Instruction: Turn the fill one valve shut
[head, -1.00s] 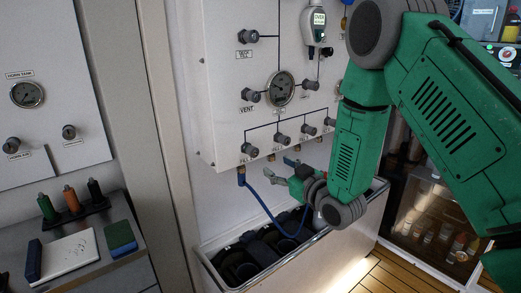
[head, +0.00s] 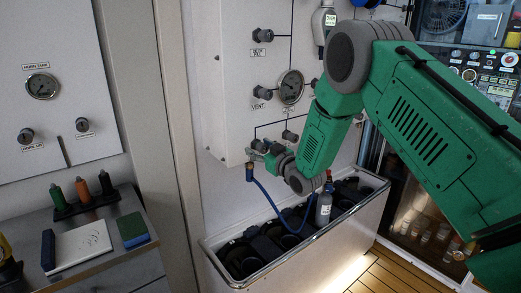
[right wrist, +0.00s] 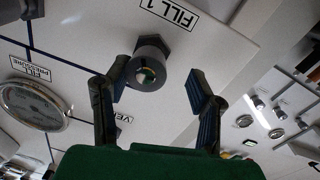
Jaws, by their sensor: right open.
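The fill one valve (right wrist: 148,68) is a dark round knob below the "FILL 1" label in the right wrist view. It sits between the spread fingers of my right gripper (right wrist: 157,77), nearer the left finger, with a visible gap to the right finger. In the head view my right gripper (head: 257,153) is at the lower left corner of the white panel (head: 235,100), in front of the leftmost lower knob. The gripper and arm hide much of the lower knob row there. My left gripper is not in view.
A blue hose (head: 264,190) hangs from a fitting just below my right gripper. A white-sided bin (head: 310,255) with dark items and a bottle (head: 323,208) stands below. A pressure gauge (head: 291,87) and other knobs are nearby on the panel.

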